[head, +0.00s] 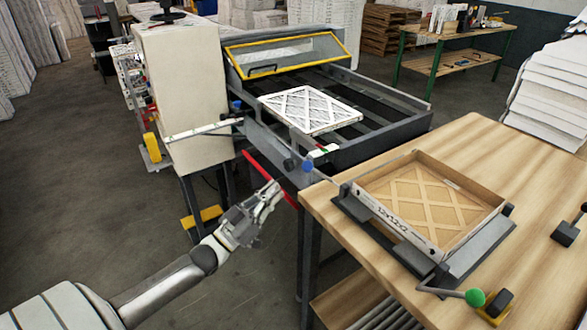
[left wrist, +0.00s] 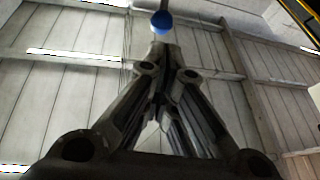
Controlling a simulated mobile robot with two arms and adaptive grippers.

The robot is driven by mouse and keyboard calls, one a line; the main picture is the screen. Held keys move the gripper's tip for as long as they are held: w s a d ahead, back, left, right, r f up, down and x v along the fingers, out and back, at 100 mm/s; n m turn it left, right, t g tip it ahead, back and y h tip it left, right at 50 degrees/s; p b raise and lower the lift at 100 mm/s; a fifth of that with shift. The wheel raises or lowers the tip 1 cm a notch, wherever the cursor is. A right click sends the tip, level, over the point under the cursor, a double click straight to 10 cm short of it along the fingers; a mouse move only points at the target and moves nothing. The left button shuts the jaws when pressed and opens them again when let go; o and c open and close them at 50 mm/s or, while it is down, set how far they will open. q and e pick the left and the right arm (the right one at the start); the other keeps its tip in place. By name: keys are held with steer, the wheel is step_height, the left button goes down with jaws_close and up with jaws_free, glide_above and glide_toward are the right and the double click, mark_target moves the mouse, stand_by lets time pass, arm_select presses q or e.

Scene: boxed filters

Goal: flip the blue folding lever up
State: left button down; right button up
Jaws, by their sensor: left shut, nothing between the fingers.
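The blue folding lever ends in a blue ball knob (head: 289,165), left of the box fixture (head: 410,248) on the wooden table. A thin rod appears to run from the knob toward the fixture. The knob also shows in the left wrist view (left wrist: 161,20), just beyond my fingertips, with a gap that I cannot judge. My left gripper (head: 272,190) is shut and empty, a little below and left of the knob in the head view. In the left wrist view my fingers (left wrist: 160,60) meet at the tips and point up toward the ceiling. My right gripper is not in view.
An open cardboard box (head: 425,200) sits in the fixture. A green ball lever (head: 475,297) is at the fixture's front. A white filter (head: 312,108) lies on the conveyor, behind a red bar (head: 262,172) near my gripper. The table edge is to the gripper's right.

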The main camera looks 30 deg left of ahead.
arm_select(q)
steer(key=p+x, duration=0.2)
steer(key=x, duration=0.5)
steer(key=shift+w+p, duration=0.3)
steer(key=shift+w, duration=0.05)
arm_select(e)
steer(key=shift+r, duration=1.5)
arm_select(q)
steer(key=shift+r, duration=0.15)
